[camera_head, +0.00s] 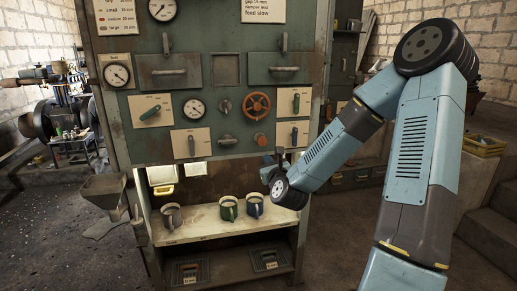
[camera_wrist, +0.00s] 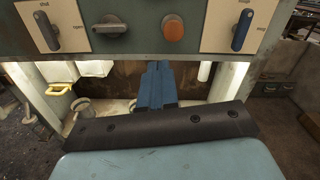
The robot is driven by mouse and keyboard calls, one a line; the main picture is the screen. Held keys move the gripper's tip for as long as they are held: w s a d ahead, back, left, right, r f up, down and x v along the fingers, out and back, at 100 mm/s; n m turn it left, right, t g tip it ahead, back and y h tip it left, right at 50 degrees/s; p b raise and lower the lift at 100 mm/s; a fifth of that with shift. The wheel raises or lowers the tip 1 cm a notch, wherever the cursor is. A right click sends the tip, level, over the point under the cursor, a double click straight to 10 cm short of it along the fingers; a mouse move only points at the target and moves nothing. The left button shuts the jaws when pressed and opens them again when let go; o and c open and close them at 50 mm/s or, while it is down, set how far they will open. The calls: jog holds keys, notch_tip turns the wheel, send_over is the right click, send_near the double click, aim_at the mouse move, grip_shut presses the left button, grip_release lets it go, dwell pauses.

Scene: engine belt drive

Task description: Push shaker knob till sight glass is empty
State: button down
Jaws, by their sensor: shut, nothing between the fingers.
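An orange-brown round knob (camera_head: 260,139) sits on the lower part of the green panel (camera_head: 148,107). I take it to be the shaker knob, though no readable label confirms this. It also shows near the top of the wrist view (camera_wrist: 173,27). My gripper (camera_wrist: 157,75) is shut and empty. In the wrist view its blue fingers appear just below and left of the knob, and I see no contact. In the head view my wrist is right of and below the knob, and the fingers are hard to make out. I cannot identify the sight glass for sure.
A red valve wheel (camera_head: 257,104), gauges and levers surround the knob. A lever (camera_wrist: 242,30) is close on its right. A funnel (camera_head: 103,187) is at left.

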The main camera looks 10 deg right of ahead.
jog(key=d+m, duration=0.2)
jog(key=shift+s+d+h, duration=0.3)
jog(key=shift+s+h, duration=0.05)
jog(key=shift+h, duration=0.05)
jog(key=shift+w+a+r, duration=0.1)
send_near(263, 142)
jog(key=w, duration=0.7)
dwell(0.4)
